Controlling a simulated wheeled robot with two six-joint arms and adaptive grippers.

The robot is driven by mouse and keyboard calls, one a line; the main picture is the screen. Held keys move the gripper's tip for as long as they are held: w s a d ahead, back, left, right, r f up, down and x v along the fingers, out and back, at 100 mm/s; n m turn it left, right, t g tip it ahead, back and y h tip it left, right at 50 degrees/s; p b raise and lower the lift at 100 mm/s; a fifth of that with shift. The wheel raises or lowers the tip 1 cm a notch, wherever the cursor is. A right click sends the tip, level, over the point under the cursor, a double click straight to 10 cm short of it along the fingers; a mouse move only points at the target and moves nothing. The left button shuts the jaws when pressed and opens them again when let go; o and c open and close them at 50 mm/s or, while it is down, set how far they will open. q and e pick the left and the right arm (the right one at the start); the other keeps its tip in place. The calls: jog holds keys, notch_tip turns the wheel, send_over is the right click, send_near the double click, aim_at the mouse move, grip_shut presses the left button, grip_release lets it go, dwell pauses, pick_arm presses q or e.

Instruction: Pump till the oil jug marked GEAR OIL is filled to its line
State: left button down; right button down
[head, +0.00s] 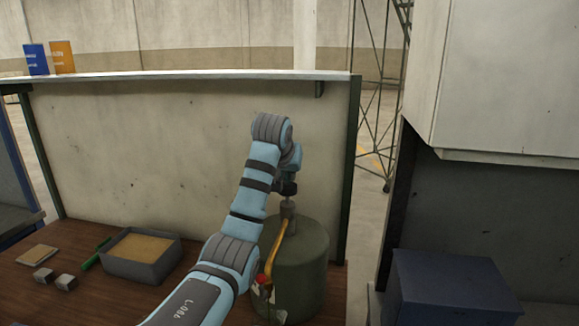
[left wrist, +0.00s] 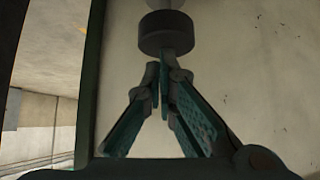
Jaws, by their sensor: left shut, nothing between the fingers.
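A dark green drum (head: 303,275) stands at the right end of the wooden bench. A grey pump post (head: 288,208) rises from its top, and a yellow spout (head: 278,245) curves down its left front. Beside the spout's lower end, something with a red part (head: 262,280) is mostly hidden by my left forearm. I cannot read GEAR OIL or see a fill line. In the left wrist view my left gripper (left wrist: 162,78) is shut and empty, its fingertips close to a round black knob (left wrist: 165,33). I cannot tell whether they touch. My right gripper is not in view.
A grey tray (head: 143,270) with tan contents, a green object (head: 92,259), a tan pad (head: 37,255) and small metal blocks lie on the bench's left. Blue (head: 36,59) and orange (head: 62,57) boxes stand on the shelf. A blue cabinet (head: 450,285) stands at right.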

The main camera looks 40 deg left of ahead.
pick_arm(q)
notch_tip(320, 180, down, 2)
jog(key=shift+f, duration=0.1)
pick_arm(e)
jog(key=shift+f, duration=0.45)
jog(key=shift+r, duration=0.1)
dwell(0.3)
